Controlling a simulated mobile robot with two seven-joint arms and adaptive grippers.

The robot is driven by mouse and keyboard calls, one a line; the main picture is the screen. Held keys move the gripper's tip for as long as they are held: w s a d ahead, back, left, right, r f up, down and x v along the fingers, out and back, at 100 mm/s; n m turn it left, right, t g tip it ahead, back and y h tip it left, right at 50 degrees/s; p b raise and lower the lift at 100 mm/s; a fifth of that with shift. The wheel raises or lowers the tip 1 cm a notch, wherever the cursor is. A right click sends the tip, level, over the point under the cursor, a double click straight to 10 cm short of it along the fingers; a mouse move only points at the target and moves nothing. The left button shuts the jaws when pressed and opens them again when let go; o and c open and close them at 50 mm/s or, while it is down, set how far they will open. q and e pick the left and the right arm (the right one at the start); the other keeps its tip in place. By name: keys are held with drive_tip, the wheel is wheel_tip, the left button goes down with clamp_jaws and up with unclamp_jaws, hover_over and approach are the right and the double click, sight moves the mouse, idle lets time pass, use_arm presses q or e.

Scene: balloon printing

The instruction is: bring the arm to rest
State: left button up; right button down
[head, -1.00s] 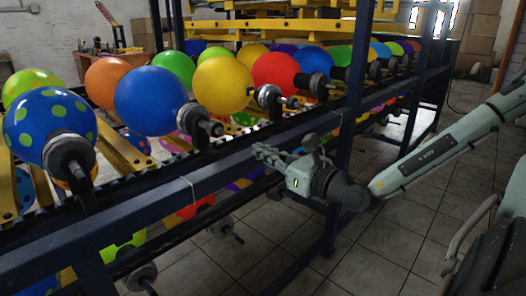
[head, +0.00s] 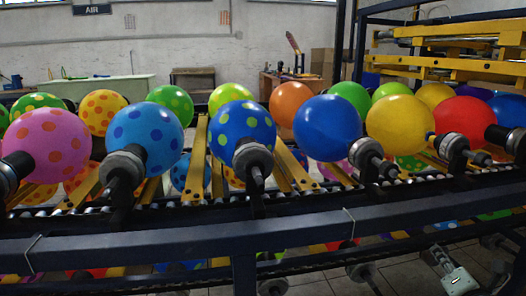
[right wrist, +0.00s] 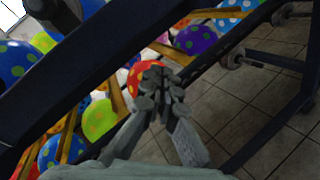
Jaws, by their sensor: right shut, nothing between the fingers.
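My right gripper (head: 438,254) shows at the lower right of the head view, in front of the balloon rack's lower part. Its fingers point up and are closed together with nothing between them. In the right wrist view the fingertips (right wrist: 160,90) meet in front of a red spotted balloon, apart from it as far as I can tell. Most of my right arm is outside the head view. My left gripper is in neither view.
A dark blue rack rail (head: 200,243) runs across the front. Above it, balloons such as a blue one (head: 328,127) and a yellow one (head: 400,125) sit on holders. A rack post (right wrist: 310,65) stands right in the wrist view. Tiled floor (right wrist: 225,115) is clear beside the gripper.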

drive_tip(key=s+f+m+g, duration=0.2)
drive_tip(key=s+f+m, duration=0.15)
drive_tip(key=f, duration=0.45)
drive_tip(key=s+a+f+m+g+h, duration=0.1)
drive_tip(key=s+f+m+g, duration=0.15)
drive_tip(key=f+m, duration=0.4)
drive_tip(key=s+f+m+g, duration=0.3)
drive_tip(key=f, duration=0.7)
drive_tip(key=s+a+f+m+g+y, duration=0.4)
drive_tip(key=s+a+f+m, duration=0.5)
drive_tip(key=s+a+f, duration=0.7)
wheel_tip(320, 180, down, 3)
drive_tip(key=shift+s+a+f+g, duration=0.1)
drive_tip(key=shift+s+a+g, duration=0.35)
drive_tip(key=shift+g, duration=0.4)
drive_tip(key=shift+w, duration=0.1)
